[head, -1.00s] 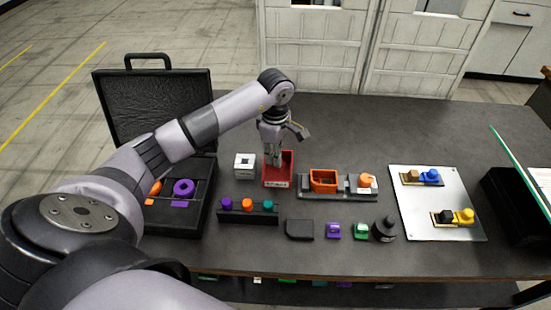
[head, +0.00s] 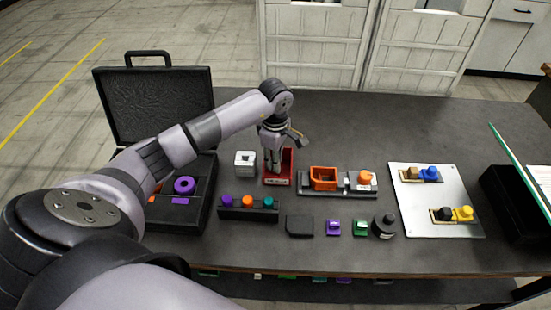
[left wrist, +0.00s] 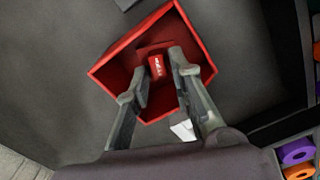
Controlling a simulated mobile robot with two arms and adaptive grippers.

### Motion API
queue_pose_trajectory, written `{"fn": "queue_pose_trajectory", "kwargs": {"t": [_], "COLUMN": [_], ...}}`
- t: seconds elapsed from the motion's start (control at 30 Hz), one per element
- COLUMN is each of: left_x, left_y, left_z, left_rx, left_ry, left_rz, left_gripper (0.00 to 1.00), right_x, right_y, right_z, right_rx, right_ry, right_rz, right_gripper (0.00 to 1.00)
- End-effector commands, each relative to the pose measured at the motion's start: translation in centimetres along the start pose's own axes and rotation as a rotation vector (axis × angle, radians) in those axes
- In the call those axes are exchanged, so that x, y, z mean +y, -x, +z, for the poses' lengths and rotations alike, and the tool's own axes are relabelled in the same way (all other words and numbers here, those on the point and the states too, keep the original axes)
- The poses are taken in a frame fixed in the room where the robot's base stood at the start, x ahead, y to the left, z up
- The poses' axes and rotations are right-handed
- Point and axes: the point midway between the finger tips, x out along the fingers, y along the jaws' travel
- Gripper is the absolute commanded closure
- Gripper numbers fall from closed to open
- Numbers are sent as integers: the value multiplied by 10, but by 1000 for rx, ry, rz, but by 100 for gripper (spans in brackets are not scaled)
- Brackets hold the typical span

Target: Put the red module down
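The red module (left wrist: 157,66), a small red block with white marking, is inside the red open bin (left wrist: 115,70). In the left wrist view it shows between my two fingertips, with a gap visible beside it. My left gripper (left wrist: 159,68) looks open and reaches down into the bin. In the head view, my left gripper (head: 273,166) points straight down into the red bin (head: 279,182), and the module is hidden there. My right gripper is not in view.
A white block (head: 245,164) stands just left of the bin. An orange box (head: 323,178) on a grey fixture is to the right. A rack with several coloured knobs (head: 248,213) is in front. An open black case (head: 205,205) lies left. The table behind the bin is clear.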

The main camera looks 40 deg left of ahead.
Motion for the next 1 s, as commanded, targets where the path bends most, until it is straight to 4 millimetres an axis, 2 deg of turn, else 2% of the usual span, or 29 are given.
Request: {"fn": "queue_pose_trajectory", "kwargs": {"t": [0.1,0.17,0.27,0.5,0.7,0.83,1.0], "left_x": [0,1,2,1,1,0,0], "left_y": [5,9,25,78,111,120,123], "left_z": [0,0,-1,0,0,0,0], "left_rx": [-1,0,1,1,0,0,0], "left_ry": [0,0,0,0,1,0,0], "left_rz": [0,3,6,6,4,1,-1], "left_gripper": [79,79,79,79,79,79,79], "right_x": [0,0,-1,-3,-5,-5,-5], "right_y": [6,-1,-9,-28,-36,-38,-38], "right_z": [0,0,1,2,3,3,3], "right_rx": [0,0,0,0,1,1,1], "right_ry": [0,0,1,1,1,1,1], "right_rz": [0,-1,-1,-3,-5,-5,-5], "right_gripper": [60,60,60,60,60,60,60]}}
